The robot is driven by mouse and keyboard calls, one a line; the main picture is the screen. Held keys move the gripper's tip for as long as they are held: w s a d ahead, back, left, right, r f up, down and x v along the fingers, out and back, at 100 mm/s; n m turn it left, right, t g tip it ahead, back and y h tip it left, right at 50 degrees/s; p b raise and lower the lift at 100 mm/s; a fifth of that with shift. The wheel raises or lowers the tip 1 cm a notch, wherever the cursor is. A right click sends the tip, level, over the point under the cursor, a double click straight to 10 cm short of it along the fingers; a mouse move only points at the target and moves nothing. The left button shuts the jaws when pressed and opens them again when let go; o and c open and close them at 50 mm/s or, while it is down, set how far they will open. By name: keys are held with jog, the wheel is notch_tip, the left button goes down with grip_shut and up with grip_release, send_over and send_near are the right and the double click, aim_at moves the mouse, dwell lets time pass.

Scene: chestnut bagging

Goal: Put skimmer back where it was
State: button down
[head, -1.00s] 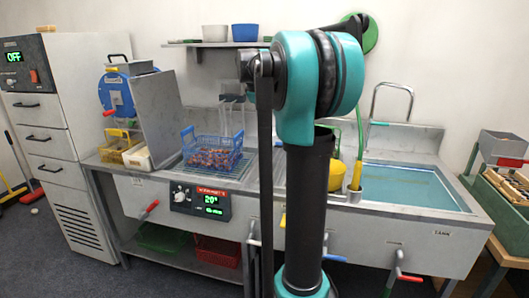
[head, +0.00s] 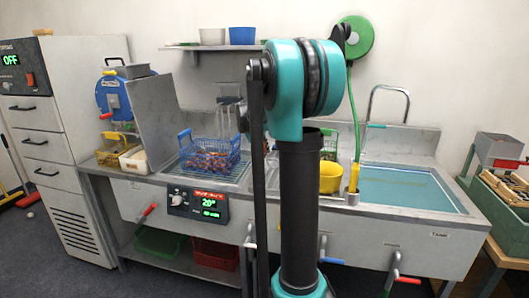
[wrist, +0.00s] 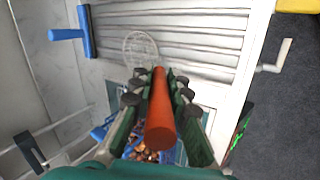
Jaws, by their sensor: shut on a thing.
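The skimmer shows in the wrist view, with an orange-red handle (wrist: 160,115) and a round wire mesh head (wrist: 140,48) beyond it. My gripper (wrist: 158,90) is shut on the handle, with a green finger on each side. The mesh head shows over a pale slatted surface, and I cannot tell how high above it is. In the head view the gripper and skimmer cannot be made out.
A blue wire basket of chestnuts (head: 212,160) stands on the counter and shows partly below my gripper in the wrist view (wrist: 140,150). A yellow bowl (head: 331,178) and a water-filled sink (head: 410,190) are to the right. A shelf (head: 210,47) is above.

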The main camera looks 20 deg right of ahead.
jog(key=c, duration=1.5)
grip_release()
jog(key=shift+f, duration=0.1)
jog(key=shift+o, duration=0.2)
jog(key=v, duration=1.2)
jog(key=shift+r, duration=0.25)
